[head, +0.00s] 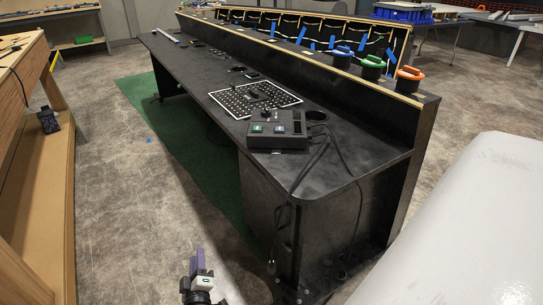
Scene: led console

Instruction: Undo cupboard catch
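A long black console desk (205,75) runs from the near right to the far left, with a closed boxed-in cupboard section (262,200) under its near end. I cannot make out a catch on it; the panels are dark and small details do not show. My gripper (197,285) is at the bottom edge, low and in front of the console's near left side, apart from it.
A black control box (277,128) and a perforated plate (255,98) sit on the desk. Cables (341,150) hang over the near end. Wooden shelving (45,185) stands at left. Bare concrete floor (120,215) lies between, with a green mat (205,150) beside the console.

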